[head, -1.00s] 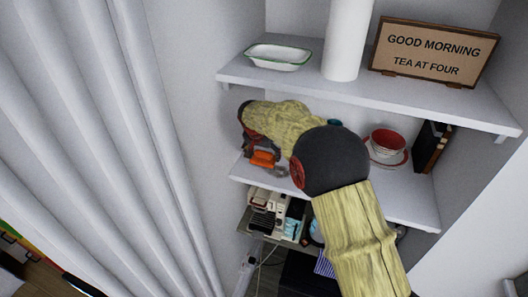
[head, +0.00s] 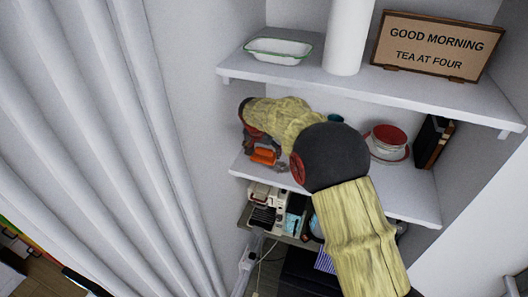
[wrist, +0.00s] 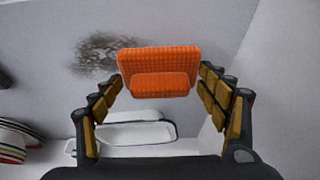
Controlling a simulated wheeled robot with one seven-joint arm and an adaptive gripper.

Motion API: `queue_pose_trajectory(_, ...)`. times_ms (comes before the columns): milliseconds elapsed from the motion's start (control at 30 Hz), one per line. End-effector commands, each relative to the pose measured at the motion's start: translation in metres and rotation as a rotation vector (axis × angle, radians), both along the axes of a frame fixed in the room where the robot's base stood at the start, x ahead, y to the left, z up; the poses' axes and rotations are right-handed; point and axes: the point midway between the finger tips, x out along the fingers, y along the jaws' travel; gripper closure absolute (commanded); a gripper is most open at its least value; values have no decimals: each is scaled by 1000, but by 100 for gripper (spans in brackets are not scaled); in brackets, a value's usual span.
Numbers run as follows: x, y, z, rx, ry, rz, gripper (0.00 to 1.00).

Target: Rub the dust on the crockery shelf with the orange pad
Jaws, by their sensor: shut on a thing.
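My gripper (head: 266,156) is shut on the orange pad (head: 264,155), near the left end of the crockery shelf (head: 405,203), the middle shelf in the head view. In the wrist view the pad (wrist: 157,70) sits between the finger tips. A dark, speckled dust patch (wrist: 98,54) shows on the pale surface just left of the pad, and the pad overlaps its right edge in the picture. I cannot tell whether the pad touches the surface.
A red bowl (head: 389,136) on a saucer and dark books (head: 431,142) stand right on this shelf. The shelf above holds a white dish (head: 278,51), a white cylinder (head: 348,38) and a sign (head: 432,46). The wrist view shows a white dish (wrist: 130,133) and striped crockery (wrist: 14,142).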

Motion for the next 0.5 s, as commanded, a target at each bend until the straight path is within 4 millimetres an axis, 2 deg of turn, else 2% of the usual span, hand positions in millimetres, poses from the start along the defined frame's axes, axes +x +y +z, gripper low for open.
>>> queue_pose_trajectory(500, 0, 0, -10, 0, 0, 0, 45)
